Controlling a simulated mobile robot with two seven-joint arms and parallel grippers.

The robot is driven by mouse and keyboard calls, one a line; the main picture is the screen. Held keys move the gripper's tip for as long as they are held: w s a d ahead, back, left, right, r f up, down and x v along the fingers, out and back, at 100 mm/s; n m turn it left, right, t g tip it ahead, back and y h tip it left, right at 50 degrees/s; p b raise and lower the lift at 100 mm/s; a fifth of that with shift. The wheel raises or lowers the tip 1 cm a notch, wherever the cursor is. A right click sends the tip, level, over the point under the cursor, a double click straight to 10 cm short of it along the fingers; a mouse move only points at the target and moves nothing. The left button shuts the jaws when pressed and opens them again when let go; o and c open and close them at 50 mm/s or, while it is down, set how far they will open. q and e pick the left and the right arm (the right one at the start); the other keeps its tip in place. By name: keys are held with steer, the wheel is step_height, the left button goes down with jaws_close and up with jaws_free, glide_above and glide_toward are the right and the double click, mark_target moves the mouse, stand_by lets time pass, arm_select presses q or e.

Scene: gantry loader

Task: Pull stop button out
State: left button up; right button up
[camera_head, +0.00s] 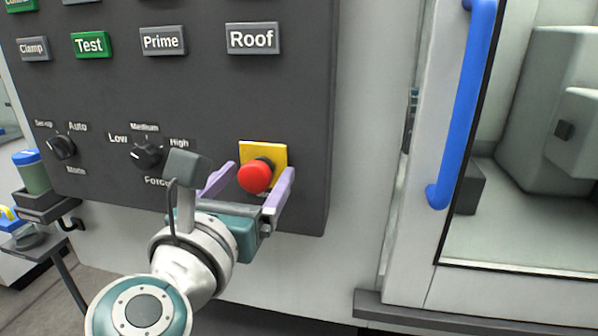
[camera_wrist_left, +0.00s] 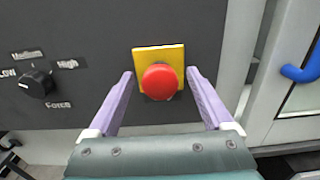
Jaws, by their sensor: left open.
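The red stop button (camera_head: 255,176) sits on a yellow square plate (camera_head: 270,152) at the lower right of the dark control panel. It also shows in the left wrist view (camera_wrist_left: 159,81), in front of its yellow plate (camera_wrist_left: 174,52). My left gripper (camera_head: 254,174) is open, with one purple finger on each side of the button. In the left wrist view its fingers (camera_wrist_left: 160,78) stand apart, left and right of the button, with gaps on both sides. I cannot tell whether the fingertips reach as deep as the button. My right gripper is not in view.
The panel (camera_head: 215,105) carries a Force knob (camera_head: 147,154), a mode knob (camera_head: 62,147) and labelled buttons such as Roof (camera_head: 252,39). A blue door handle (camera_head: 464,105) stands to the right, beside a window. A ledge (camera_head: 450,318) juts out at the lower right.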

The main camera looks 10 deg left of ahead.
arm_select(q)
steer(key=s, duration=0.7)
steer(key=shift+s+a+p, duration=0.15)
steer(key=shift+s+p, duration=0.2)
